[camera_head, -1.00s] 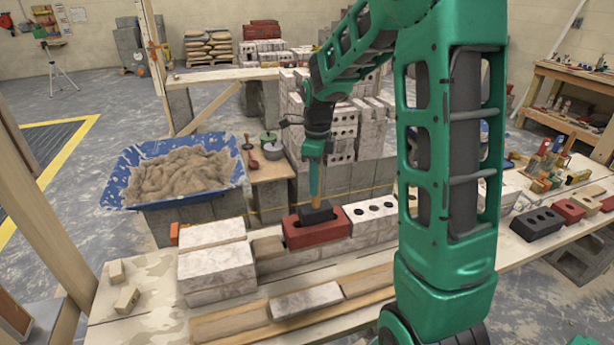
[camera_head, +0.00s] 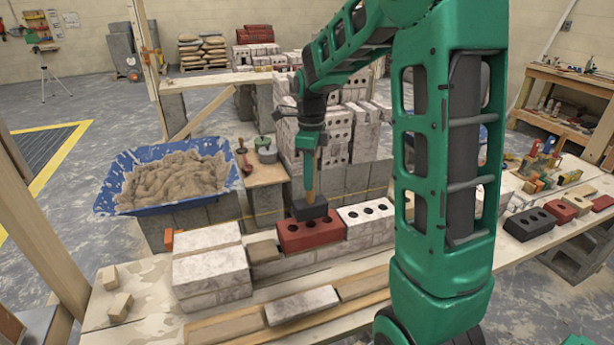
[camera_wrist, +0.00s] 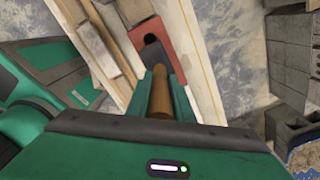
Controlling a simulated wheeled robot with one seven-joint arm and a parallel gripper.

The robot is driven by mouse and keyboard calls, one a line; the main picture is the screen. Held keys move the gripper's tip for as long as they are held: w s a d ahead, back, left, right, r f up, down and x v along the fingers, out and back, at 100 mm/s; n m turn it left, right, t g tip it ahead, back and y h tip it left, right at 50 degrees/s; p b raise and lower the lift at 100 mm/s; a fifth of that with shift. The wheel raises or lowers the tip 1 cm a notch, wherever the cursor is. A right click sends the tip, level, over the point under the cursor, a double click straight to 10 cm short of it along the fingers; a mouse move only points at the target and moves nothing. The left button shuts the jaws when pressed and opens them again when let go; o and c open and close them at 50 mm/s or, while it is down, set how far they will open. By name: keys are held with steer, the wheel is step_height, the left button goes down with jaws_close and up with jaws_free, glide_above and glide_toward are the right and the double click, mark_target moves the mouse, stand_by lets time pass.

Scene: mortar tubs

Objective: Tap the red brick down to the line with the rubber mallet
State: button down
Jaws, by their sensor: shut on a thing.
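The red brick (camera_head: 310,236) lies in the row on the bench, between a tan piece and a white holed brick; its top holes show. It also shows in the wrist view (camera_wrist: 146,32). My gripper (camera_head: 311,165) is shut on the wooden handle (camera_wrist: 160,95) of the rubber mallet and holds it upright. The mallet's black head (camera_head: 310,208) is over the brick's far part; I cannot tell whether it touches. The head partly hides the brick in the wrist view (camera_wrist: 155,54). A thin yellow line (camera_head: 262,212) runs behind the row.
White bricks (camera_head: 212,270) stand left of the row, and a white holed brick (camera_head: 366,215) adjoins on the right. A blue tub (camera_head: 128,203) of mortar stands behind at left. Loose bricks (camera_head: 530,225) lie on the bench at right. My arm hides part of the bench.

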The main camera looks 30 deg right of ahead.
steer(key=shift+f, duration=0.1)
step_height(320, 180, down, 3)
steer(key=shift+f, duration=0.1)
step_height(320, 180, up, 4)
steer(key=shift+r, duration=0.1)
steer(key=shift+f, duration=0.55)
stand_by(0.4)
stand_by(1.2)
